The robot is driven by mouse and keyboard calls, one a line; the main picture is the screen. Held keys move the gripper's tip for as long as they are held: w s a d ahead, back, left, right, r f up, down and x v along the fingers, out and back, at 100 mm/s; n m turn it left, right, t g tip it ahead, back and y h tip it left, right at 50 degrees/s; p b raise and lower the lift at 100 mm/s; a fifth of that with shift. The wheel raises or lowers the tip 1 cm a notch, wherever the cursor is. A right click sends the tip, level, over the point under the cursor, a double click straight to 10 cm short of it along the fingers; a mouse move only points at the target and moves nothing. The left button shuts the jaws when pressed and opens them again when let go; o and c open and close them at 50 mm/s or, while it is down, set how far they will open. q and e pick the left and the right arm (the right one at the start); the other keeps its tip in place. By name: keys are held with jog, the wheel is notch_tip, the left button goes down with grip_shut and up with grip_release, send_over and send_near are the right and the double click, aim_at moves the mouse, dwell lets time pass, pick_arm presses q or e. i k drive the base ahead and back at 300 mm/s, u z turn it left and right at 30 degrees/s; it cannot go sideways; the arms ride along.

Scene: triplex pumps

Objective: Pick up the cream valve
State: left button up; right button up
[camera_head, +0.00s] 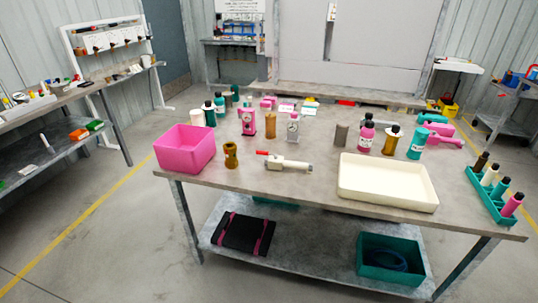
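The cream valve (290,164) lies on the table (310,185) near its front edge, left of the middle. It has a pale cream, pipe-like body lying roughly left to right and a small red handle at its left end. Nothing covers it. Neither of my grippers shows in the head view.
A pink bin (185,148) and a brown fitting (231,155) stand left of the valve. A cream tray (388,183) lies to its right. Several bottles and canisters, including a pink bottle (366,136), stand behind. A teal rack (490,195) sits far right.

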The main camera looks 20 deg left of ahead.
aim_at(277, 164)
jog(key=z, duration=0.1)
jog(key=k, duration=0.45)
jog(key=u, duration=0.95)
jog(key=i, duration=0.8)
jog(key=z, duration=0.55)
jog(key=i, duration=1.1)
jog(key=z, duration=0.3)
